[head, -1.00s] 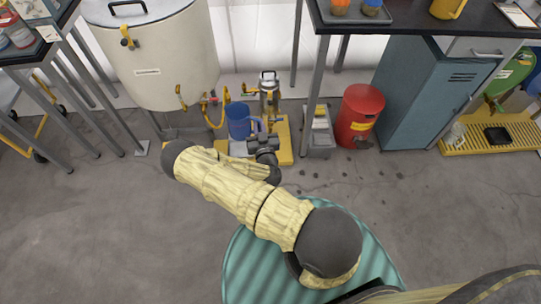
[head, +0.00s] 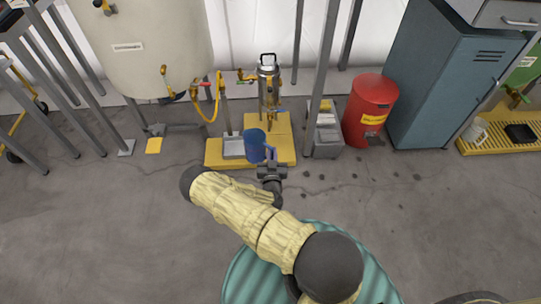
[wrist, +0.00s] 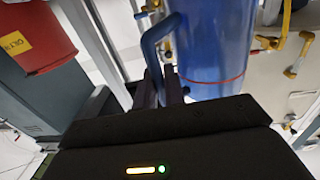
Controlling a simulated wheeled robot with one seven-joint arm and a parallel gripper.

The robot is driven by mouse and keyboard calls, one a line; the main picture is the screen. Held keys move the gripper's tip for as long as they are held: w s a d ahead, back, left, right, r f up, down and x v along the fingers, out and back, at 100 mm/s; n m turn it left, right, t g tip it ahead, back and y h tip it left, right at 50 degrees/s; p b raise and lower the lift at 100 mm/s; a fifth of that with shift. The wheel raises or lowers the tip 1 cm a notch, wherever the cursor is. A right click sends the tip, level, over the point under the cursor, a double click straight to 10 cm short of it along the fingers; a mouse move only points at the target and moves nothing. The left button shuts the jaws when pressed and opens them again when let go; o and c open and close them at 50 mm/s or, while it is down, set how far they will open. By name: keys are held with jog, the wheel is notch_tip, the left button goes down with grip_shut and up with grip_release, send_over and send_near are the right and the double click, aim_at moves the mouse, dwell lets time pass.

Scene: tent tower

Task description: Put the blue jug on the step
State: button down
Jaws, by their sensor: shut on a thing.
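The blue jug (head: 255,142) is in front of the yellow stepped platform (head: 218,152) in the head view, covering part of it. Whether it touches the platform or hangs above it, I cannot tell. My gripper (head: 270,166) is at the jug's right, shut on its handle. In the wrist view the jug's blue body (wrist: 213,45) with a thin red line fills the upper middle, and the handle (wrist: 150,42) runs down to my gripper's dark fingers (wrist: 170,88). The jug's base is hidden there.
A steel cylinder with fittings (head: 268,85) stands at the platform's back. A grey bin (head: 327,140) and red can (head: 370,108) stand to the right, beside a table leg. A large cream tank (head: 140,50) with a yellow hose is left.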

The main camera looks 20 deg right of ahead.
jog(key=d+f+m+g+h+b, duration=0.1)
jog(key=d+f+h+b, duration=0.1)
jog(key=f+b, duration=1)
notch_tip(320, 180, down, 6)
jog(key=shift+s+d+m, duration=0.3)
jog(key=shift+s+d, duration=0.1)
jog(key=shift+d, duration=0.1)
